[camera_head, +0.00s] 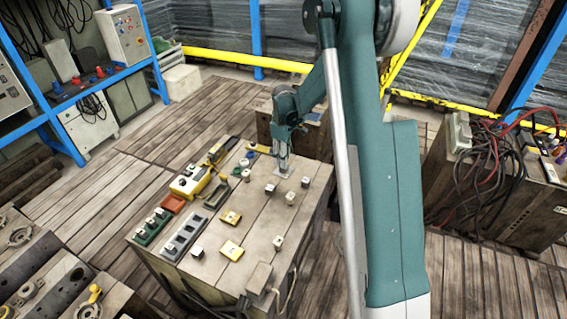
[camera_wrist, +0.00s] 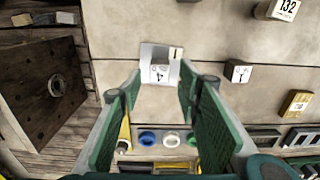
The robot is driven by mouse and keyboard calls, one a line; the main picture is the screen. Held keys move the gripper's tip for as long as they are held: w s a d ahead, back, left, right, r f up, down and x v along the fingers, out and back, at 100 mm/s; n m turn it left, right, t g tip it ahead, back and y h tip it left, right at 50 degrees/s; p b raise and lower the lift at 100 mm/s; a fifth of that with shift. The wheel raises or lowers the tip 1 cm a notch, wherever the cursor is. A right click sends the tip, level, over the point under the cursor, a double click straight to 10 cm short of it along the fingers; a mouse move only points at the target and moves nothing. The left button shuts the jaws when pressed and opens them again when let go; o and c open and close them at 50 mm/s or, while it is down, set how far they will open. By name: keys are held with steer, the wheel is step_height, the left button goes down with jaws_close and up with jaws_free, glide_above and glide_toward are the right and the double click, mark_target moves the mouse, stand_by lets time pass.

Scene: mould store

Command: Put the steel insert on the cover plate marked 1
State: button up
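The cover plate (camera_wrist: 175,53) is a pale thin square with a 1 at its corner, lying on the bench top. A small pale metallic block with a dark mark, which looks like the steel insert (camera_wrist: 159,74), stands on this plate in the wrist view. My gripper (camera_wrist: 160,88) is open, its green-padded fingers on either side of the block with clear gaps. In the head view my gripper (camera_head: 283,160) points down at the far part of the bench, above the plate (camera_head: 284,174). The block is hard to make out there.
The wooden bench (camera_head: 262,222) carries a similar metallic block (camera_wrist: 238,71), a block marked 132 (camera_wrist: 284,9) and a yellow piece (camera_wrist: 296,103). Blue and white rings (camera_wrist: 171,139) lie nearby. Trays and a yellow box (camera_head: 190,183) line its left edge.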

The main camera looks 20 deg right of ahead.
step_height(320, 180, up, 8)
steer(key=p, duration=0.1)
steer(key=shift+f, duration=0.25)
stand_by(0.6)
steer(key=s+a+r+m+t, duration=0.2)
steer(key=s+a+r, duration=0.2)
steer(key=s+r, duration=0.55)
steer(key=s+a+r+m+t, duration=0.1)
steer(key=s+a+r+m, duration=0.15)
steer(key=s+r, duration=0.7)
steer(key=s+a+m+t, duration=0.2)
steer(key=s, duration=0.9)
steer(key=s+a+r+m+t, duration=0.1)
steer(key=s+a+m+t, duration=0.1)
steer(key=s, duration=0.9)
steer(key=shift+s+a, duration=0.35)
steer(key=shift+a, duration=0.4)
